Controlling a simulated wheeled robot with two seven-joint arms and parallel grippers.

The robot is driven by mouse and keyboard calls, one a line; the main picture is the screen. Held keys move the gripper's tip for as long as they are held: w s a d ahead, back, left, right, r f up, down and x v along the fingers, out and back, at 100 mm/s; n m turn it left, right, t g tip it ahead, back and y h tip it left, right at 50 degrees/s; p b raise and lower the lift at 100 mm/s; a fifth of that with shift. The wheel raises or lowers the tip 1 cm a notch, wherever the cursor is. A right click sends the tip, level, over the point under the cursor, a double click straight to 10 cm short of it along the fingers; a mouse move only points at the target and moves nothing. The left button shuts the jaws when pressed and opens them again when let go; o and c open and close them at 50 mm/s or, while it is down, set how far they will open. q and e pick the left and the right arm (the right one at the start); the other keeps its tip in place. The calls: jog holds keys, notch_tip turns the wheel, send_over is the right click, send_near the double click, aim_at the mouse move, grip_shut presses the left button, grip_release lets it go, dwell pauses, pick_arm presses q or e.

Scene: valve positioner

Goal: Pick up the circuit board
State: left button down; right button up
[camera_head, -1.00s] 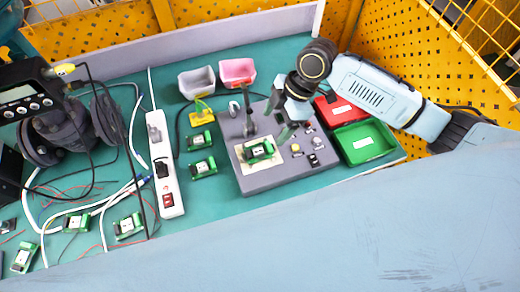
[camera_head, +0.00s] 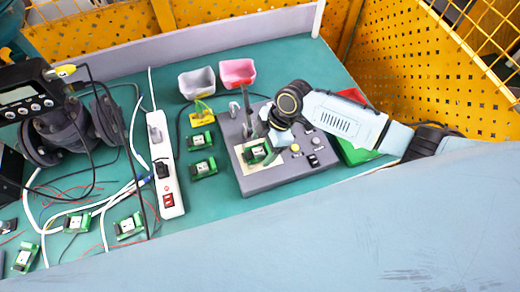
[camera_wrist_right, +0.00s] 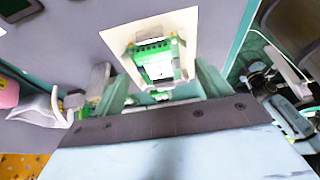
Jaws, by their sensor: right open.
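A green circuit board (camera_head: 255,155) sits on a cream square pad (camera_head: 245,165) on top of the grey test box (camera_head: 296,175). My right gripper (camera_head: 264,150) is low over this board, with its fingers pointing down at it. In the right wrist view the board (camera_wrist_right: 158,62) lies ahead, with the two fingers of my right gripper (camera_wrist_right: 158,88) spread apart, one on each side. The gripper is open and empty. Whether the fingers touch the board I cannot tell. My left gripper does not show.
More green boards (camera_head: 203,168) lie left of the box. A power strip (camera_head: 166,170) and cables stand farther left. Grey (camera_head: 196,82) and pink (camera_head: 237,73) bins are behind. A green bin (camera_head: 358,152) is at the right, partly hidden by my arm. A dark clamp lever (camera_head: 248,125) rises beside the pad.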

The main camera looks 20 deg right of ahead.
jog(key=shift+x, duration=0.75)
jog(key=c, duration=1.1)
jog(key=shift+r, duration=0.2)
